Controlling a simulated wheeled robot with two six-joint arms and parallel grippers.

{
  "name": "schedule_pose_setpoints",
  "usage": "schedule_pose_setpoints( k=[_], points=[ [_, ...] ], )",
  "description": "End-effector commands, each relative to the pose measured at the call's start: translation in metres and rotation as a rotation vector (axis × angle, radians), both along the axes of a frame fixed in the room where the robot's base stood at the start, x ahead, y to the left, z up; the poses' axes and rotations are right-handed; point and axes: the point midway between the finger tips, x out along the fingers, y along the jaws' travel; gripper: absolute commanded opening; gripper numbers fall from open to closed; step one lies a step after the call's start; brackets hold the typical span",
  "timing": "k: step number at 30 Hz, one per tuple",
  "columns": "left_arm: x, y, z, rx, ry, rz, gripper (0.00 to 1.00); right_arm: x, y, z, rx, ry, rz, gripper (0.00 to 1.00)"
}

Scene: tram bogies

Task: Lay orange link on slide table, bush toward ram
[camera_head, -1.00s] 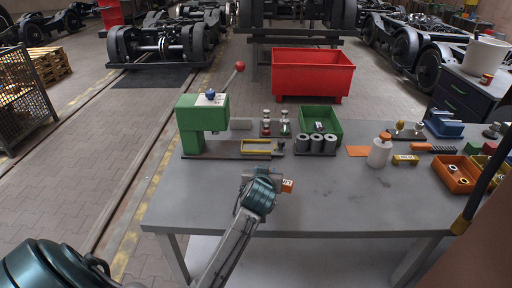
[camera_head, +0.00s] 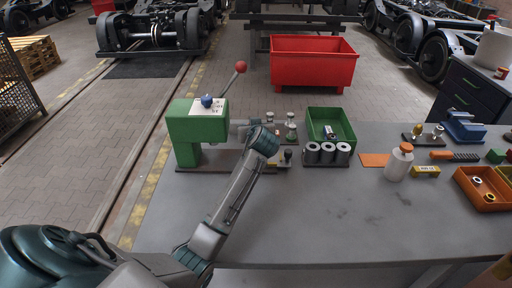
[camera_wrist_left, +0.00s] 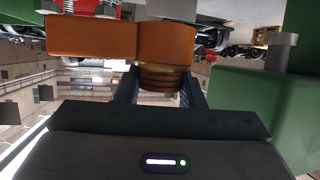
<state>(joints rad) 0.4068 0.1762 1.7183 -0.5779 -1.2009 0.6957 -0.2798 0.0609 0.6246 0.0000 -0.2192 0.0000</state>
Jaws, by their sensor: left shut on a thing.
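The orange link (camera_wrist_left: 120,38) crosses the upper part of the left wrist view. My left gripper (camera_wrist_left: 160,88) is shut on it, with a ribbed brass-orange round part between the fingers. In the head view, my left gripper (camera_head: 243,127) is raised beside the green press (camera_head: 196,134), over its dark base plate (camera_head: 208,162). The link is hidden there. My forearm covers most of the yellow-edged slide table. In the left wrist view, a grey cylinder (camera_wrist_left: 280,50), possibly the ram, hangs at the right above green press metal (camera_wrist_left: 258,110). My right gripper is out of view.
The press lever has a red knob (camera_head: 240,66). Right of the press stand metal pins (camera_head: 291,132), a green bin (camera_head: 331,125) and grey rollers (camera_head: 327,153). A white bottle (camera_head: 398,162) and orange tray (camera_head: 484,189) are farther right. The front middle of the bench is clear.

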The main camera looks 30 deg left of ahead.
Motion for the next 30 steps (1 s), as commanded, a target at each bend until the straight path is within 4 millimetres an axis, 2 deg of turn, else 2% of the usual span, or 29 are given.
schedule_pose_setpoints(
  k=[4, 9, 14, 20, 26, 27, 29, 30],
  points=[
    [-0.001, 0.0, -0.025, 0.001, 0.004, 0.0, 0.0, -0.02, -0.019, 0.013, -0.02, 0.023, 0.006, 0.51],
    [0.0, 0.0, -0.042, 0.001, -0.001, 0.0, 0.0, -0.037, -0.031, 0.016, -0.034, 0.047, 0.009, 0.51],
    [-0.001, 0.0, -0.055, 0.001, 0.003, -0.001, 0.0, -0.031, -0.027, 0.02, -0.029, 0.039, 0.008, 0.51],
    [-0.001, -0.001, -0.08, 0.0, 0.002, -0.002, 0.0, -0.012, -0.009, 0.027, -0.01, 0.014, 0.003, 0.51],
    [-0.001, -0.001, -0.084, -0.001, 0.002, -0.001, 0.0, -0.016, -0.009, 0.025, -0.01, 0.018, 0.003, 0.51],
    [-0.002, -0.001, -0.085, -0.001, 0.004, -0.001, 0.43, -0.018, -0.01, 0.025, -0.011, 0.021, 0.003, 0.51],
    [-0.002, -0.001, -0.085, -0.001, 0.004, -0.001, 0.55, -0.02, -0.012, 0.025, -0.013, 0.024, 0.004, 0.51],
    [-0.001, -0.001, -0.084, -0.001, 0.003, -0.001, 0.57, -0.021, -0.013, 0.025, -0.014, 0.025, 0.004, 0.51]
  ],
)
